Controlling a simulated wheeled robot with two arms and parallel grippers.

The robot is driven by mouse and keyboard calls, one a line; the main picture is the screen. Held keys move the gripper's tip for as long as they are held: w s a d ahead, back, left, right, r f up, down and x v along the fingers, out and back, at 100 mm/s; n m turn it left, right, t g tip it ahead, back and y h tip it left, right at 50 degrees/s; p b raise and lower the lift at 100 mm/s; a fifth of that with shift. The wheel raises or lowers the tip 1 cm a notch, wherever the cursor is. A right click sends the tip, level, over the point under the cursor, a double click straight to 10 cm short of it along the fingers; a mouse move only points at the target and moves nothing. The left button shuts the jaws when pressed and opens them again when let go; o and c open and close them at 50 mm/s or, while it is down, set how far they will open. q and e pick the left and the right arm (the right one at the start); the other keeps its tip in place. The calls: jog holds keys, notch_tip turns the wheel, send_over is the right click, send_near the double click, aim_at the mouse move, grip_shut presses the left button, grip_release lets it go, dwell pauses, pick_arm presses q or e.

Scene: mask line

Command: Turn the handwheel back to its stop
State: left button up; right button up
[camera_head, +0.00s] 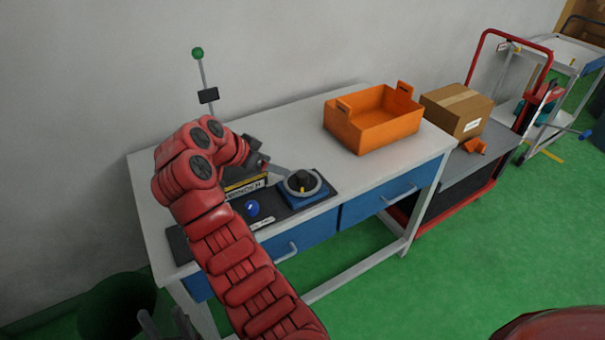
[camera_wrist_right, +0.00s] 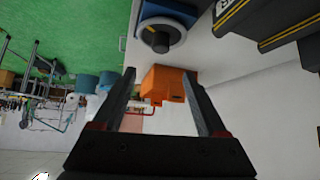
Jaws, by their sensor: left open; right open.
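The handwheel (camera_head: 300,183) is a grey ring with a black hub and a small yellow mark, on a blue base at the right end of the dark panel. It also shows close up at the top of the right wrist view (camera_wrist_right: 160,36). My right gripper (camera_head: 274,168) is just left of and above it, with fingers pointing right. In the right wrist view its fingers (camera_wrist_right: 159,75) are spread, with nothing held; the wheel lies outside them. I cannot tell if a finger touches it. My left gripper (camera_head: 167,322) shows only as two grey, separated fingertips at the bottom edge.
A dark panel (camera_head: 283,222) carries a blue button (camera_head: 252,208) and a yellow-labelled block (camera_head: 245,188), partly hidden by my arm. A green-knobbed lever (camera_head: 198,54) stands behind. An orange bin (camera_head: 345,128) sits further right on the bench (camera_head: 290,130); a red cart holds a cardboard box (camera_head: 456,112).

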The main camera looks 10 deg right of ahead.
aim_at(302, 174)
jog(key=p+x, duration=0.2)
jog(key=x, duration=1.3)
jog(key=shift+r, duration=0.1)
grip_shut()
